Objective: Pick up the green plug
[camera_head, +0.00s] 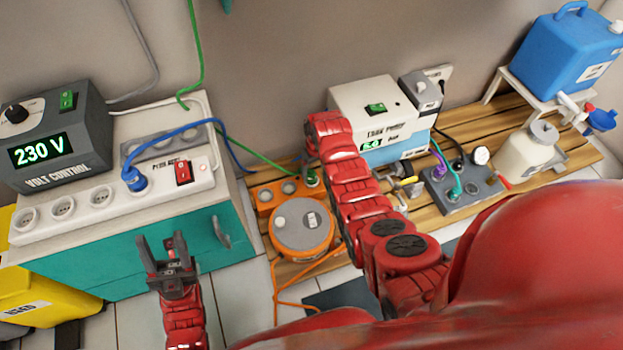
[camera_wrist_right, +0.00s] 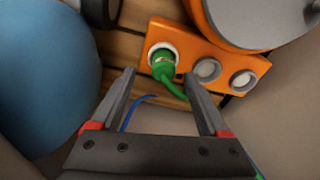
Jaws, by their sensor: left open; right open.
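The green plug (camera_wrist_right: 164,68) sits in the left-most socket of an orange socket block (camera_wrist_right: 187,37) in the right wrist view. In the head view the plug (camera_head: 311,178) shows beside my right arm, with its green cable running up to the left. My right gripper (camera_wrist_right: 159,75) is open, its fingertips on either side of the plug, with no grip visible. Its fingers are hidden behind my arm in the head view. My left gripper (camera_head: 167,247) is open and empty in front of the teal cabinet (camera_head: 130,262).
An orange cable reel (camera_head: 301,227) adjoins the socket block. A white power strip (camera_head: 130,200) with a blue plug (camera_head: 134,179) lies on the cabinet. A white-and-blue box (camera_head: 375,105) stands behind my right arm. A blue cable (camera_wrist_right: 135,108) passes between my right fingers in the wrist view.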

